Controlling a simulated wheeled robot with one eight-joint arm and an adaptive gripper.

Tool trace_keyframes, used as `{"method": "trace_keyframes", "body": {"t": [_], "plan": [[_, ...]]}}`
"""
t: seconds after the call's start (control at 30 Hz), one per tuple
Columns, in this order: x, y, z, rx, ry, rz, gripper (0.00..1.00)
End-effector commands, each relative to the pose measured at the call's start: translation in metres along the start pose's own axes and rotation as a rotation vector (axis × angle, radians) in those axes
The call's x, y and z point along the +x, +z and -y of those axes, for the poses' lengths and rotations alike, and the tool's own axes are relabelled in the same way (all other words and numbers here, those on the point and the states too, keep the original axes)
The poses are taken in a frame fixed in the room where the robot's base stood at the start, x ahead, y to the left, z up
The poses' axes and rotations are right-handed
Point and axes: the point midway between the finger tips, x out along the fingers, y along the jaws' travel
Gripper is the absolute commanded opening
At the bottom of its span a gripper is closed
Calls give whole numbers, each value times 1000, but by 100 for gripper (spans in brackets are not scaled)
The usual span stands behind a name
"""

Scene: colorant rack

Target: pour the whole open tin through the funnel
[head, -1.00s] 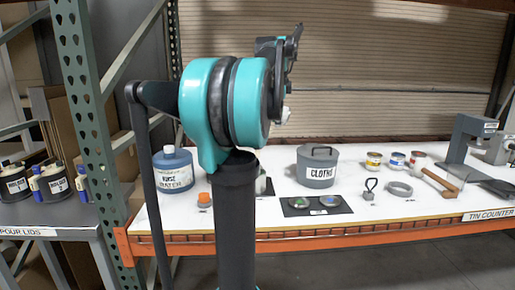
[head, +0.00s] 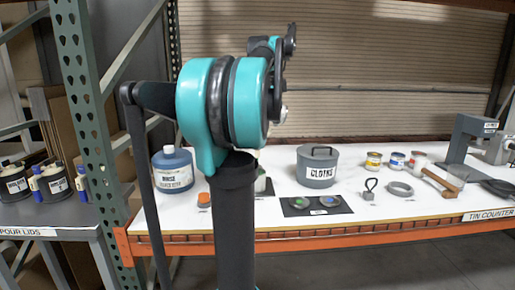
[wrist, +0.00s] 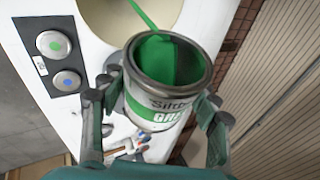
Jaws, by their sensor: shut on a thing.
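My gripper (wrist: 160,108) is shut on an open tin (wrist: 158,118) in the wrist view, one finger on each side. The tin has a metal rim and a white and green label partly reading "GRE". It holds green paint. The tin is tilted, and a green stream (wrist: 145,15) leaves its mouth toward the top edge. Behind the stream is a wide, round, cream-coloured surface (wrist: 105,18), cut off by the top edge. I cannot tell whether it is the funnel or a vessel. In the head view my arm hides the tin and the pouring spot.
A blue bottle (head: 172,170) stands left of my arm. Small tins (head: 397,161), a grey ring (head: 399,189) and a hammer (head: 440,183) lie right.

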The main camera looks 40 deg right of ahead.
Motion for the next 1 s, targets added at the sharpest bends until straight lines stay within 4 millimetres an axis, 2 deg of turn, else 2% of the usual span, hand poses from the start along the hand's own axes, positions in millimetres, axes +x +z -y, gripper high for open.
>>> {"method": "trace_keyframes", "body": {"t": [1.0], "plan": [[-5,7,1,-38,-16,-68,23]]}}
